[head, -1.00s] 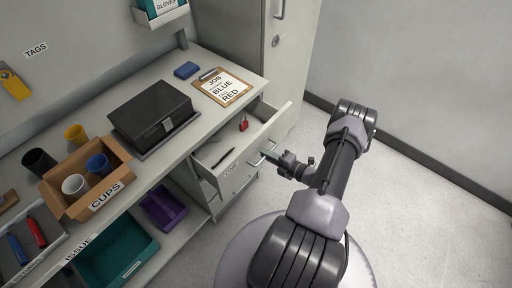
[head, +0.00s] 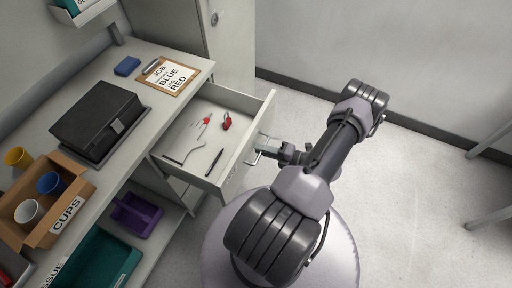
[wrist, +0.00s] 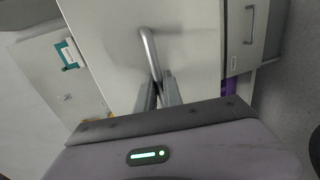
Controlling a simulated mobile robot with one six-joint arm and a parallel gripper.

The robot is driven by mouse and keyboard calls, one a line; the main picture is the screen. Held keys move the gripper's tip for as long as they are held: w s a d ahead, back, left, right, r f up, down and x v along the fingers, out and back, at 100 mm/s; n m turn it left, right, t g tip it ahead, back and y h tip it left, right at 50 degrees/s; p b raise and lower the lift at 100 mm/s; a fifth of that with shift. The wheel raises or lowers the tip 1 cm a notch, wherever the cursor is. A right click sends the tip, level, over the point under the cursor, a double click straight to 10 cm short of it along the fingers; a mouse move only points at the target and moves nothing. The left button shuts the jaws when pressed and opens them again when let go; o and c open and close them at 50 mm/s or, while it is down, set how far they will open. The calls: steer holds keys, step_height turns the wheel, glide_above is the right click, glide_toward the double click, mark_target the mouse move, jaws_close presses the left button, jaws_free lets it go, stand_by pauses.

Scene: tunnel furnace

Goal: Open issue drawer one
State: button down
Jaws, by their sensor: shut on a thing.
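The top drawer (head: 208,101) under the bench stands well open in the head view, with its inside showing. Its label is not readable now. My gripper (head: 264,147) is at the drawer's front, shut on its metal bar handle (head: 253,159). In the wrist view the two fingers (wrist: 158,94) close around the lower part of the bent handle (wrist: 149,50), against the pale drawer front (wrist: 190,40). In the drawer lie a red padlock (head: 227,122), a small red-tagged item (head: 207,119), a dark pen (head: 215,162) and a thin bent piece (head: 189,156).
The bench top holds a black case (head: 92,122), a clipboard (head: 172,76), a blue block (head: 127,66) and a cups box (head: 70,205). A purple bin (head: 137,214) and teal bin (head: 105,262) sit below. A tall cabinet (head: 228,40) stands behind.

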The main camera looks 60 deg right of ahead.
steer(key=shift+s, duration=0.2)
stand_by(0.3)
steer(key=c, duration=1.5)
jaws_free()
steer(key=shift+s, duration=0.15)
steer(key=p+v, duration=0.2)
steer(key=v, duration=1.5)
steer(key=shift+d, duration=0.15)
